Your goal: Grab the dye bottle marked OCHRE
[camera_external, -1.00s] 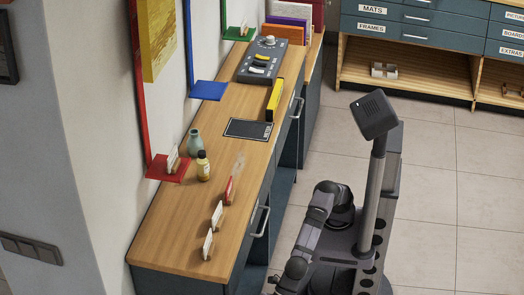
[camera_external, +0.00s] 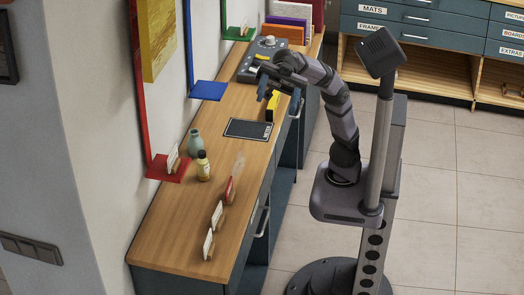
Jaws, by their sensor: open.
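A small bottle (camera_external: 203,167) with a yellowish body, a pale label and a black cap stands upright on the wooden counter. Its label is too small to read, so I cannot tell whether it says OCHRE.

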